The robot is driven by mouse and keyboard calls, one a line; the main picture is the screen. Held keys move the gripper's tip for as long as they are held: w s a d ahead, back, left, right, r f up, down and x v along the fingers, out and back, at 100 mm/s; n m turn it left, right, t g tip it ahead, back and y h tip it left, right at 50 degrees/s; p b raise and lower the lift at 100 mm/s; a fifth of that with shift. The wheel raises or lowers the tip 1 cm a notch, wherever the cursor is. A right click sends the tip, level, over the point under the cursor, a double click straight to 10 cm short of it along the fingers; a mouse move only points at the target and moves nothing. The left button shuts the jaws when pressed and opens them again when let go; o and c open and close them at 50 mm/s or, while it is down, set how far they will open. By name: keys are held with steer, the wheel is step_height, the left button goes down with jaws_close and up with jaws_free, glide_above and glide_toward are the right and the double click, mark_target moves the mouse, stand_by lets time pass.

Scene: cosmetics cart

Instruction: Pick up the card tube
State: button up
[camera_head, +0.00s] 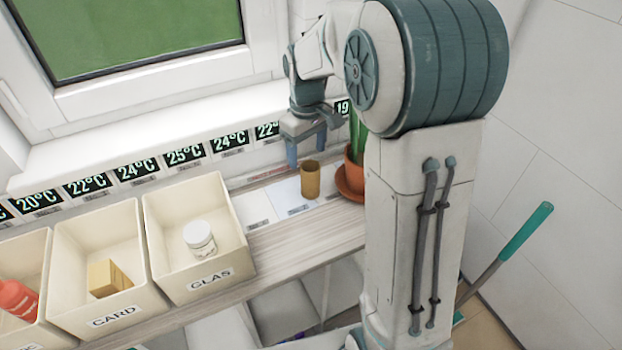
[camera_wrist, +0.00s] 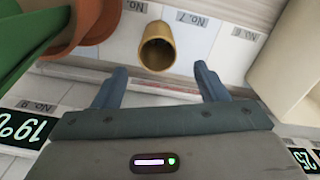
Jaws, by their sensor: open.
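The card tube (camera_head: 310,180) is a short, hollow brown cylinder standing upright on the shelf beside the plant pot. In the wrist view the card tube (camera_wrist: 158,47) shows its dark open end, just beyond the gap between my fingers and near the label No. 7. My gripper (camera_head: 306,148) is above and behind the tube in the head view, fingers pointing down. In the wrist view my gripper (camera_wrist: 160,82) has its two blue-grey fingers spread wide with nothing between them, and the tube is not touched.
A potted green plant (camera_head: 353,172) stands close right of the tube. Cream bins hold a white jar (camera_head: 200,237), a yellow box (camera_head: 107,277) and a red bottle (camera_head: 17,299). A row of temperature displays (camera_head: 184,155) lines the wall. The shelf (camera_head: 290,237) in front is clear.

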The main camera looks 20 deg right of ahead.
mark_target(310, 168)
steer(key=shift+s+d+f+p, duration=0.1)
steer(key=shift+d+f+p, duration=0.1)
steer(key=shift+f, duration=1.2)
steer(key=shift+s+d+f+p, duration=0.1)
steer(key=shift+f+p, duration=0.1)
steer(key=shift+f, duration=1.15)
steer(key=c, duration=1)
